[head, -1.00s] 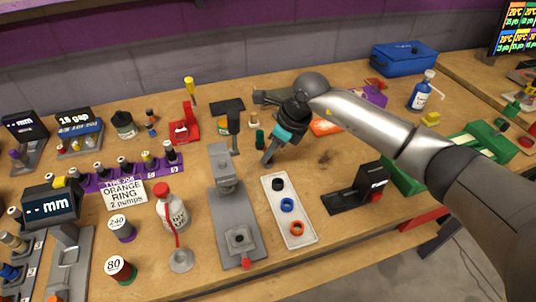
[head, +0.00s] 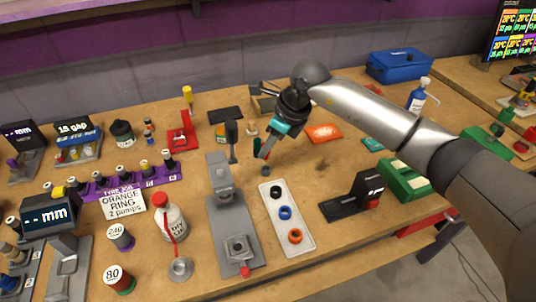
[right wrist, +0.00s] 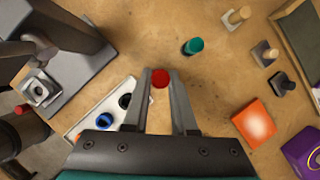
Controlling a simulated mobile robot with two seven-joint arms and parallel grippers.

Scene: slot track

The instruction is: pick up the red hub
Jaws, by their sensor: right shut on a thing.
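The red hub (right wrist: 160,79) shows between the fingertips of my right gripper (right wrist: 160,84) in the right wrist view, held by both fingers. In the head view my right gripper (head: 266,157) points down over the workbench, just behind the tray with rings. A small patch of red shows at its fingers there. The fingers hide most of the hub in the head view, and I cannot tell its exact height above the bench. My left gripper is not in view.
A white tray (head: 300,222) with black, blue and orange rings lies in front of the gripper. A grey press (head: 226,225) stands to its left. A green cylinder (right wrist: 193,46) stands close by. An orange piece (head: 323,132) lies to the right.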

